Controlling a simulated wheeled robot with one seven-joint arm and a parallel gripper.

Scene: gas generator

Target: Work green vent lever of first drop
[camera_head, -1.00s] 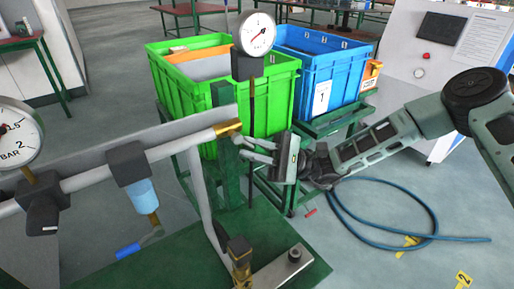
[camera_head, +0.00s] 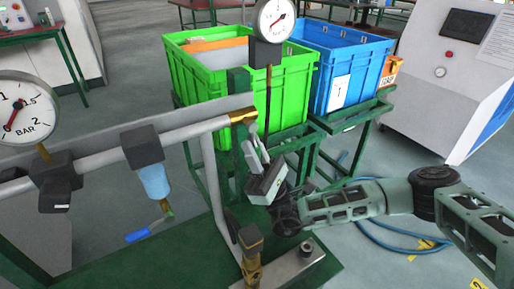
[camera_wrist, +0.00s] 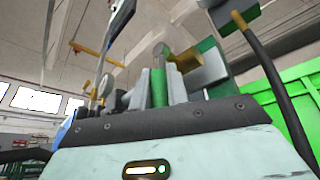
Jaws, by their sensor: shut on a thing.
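My gripper (camera_head: 255,150) is beside the green post at the brass-tipped end of the grey pipe (camera_head: 190,135), tilted with its fingers pointing up. In the wrist view, the fingers (camera_wrist: 158,88) are closed on a narrow green piece (camera_wrist: 159,87), which I take to be the green vent lever. In the head view the lever cannot be told apart from the green post (camera_head: 238,105) and the fingers. A brass fitting (camera_head: 243,116) is just above the fingers.
A round gauge (camera_head: 275,20) on a black block rises behind the pipe end. Another gauge (camera_head: 22,108) and a blue-handled valve (camera_head: 143,236) are at left. A green crate (camera_head: 295,90) and blue crate (camera_head: 372,65) stand behind. A blue hose (camera_head: 385,243) lies on the floor.

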